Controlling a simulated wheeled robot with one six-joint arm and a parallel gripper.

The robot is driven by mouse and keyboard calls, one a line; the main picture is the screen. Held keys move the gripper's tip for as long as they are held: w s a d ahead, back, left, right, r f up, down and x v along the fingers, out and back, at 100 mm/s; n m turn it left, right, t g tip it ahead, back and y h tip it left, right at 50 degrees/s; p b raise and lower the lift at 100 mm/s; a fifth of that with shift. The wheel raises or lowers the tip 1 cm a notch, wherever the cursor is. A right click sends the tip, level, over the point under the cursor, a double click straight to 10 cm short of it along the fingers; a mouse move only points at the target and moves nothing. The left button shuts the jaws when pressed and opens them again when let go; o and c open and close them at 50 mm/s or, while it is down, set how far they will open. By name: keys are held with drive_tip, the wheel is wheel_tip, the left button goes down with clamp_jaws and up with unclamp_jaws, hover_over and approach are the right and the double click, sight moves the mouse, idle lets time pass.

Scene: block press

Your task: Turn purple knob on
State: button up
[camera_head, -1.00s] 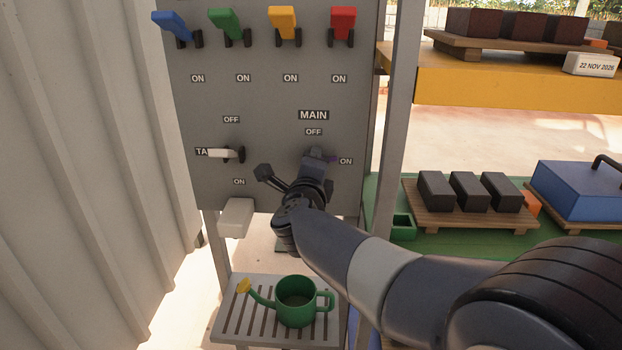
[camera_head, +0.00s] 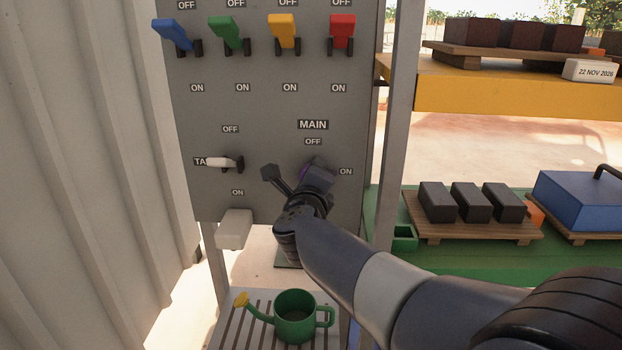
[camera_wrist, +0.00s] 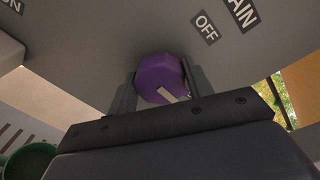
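The purple knob (camera_wrist: 158,76) is below the MAIN label, between the two fingers of my gripper (camera_wrist: 161,88) in the wrist view. The fingers lie close against its two sides, and my gripper looks shut on it. A pale mark on the knob's face points down and to the right in the wrist view, away from the OFF label (camera_wrist: 206,27). In the head view my gripper (camera_head: 314,180) is at the grey panel (camera_head: 270,110) and covers most of the knob; only a sliver of purple shows. The ON label (camera_head: 345,171) is to its right.
A white-handled tap lever (camera_head: 222,163) is left of my gripper. Blue, green, yellow and red levers line the panel's top. A green watering can (camera_head: 295,318) stands on a slatted stand below. A metal post (camera_head: 398,120) stands to the right.

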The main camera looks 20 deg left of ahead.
drive_tip(key=o, duration=0.5)
drive_tip(key=shift+c, duration=0.2)
drive_tip(key=p+v, duration=0.1)
drive_tip(key=v, duration=0.9)
drive_tip(key=shift+s, duration=0.4)
drive_tip(key=shift+w, duration=0.1)
drive_tip(key=b+x, duration=0.1)
drive_tip(key=x, duration=0.9)
drive_tip(key=shift+w, duration=0.35)
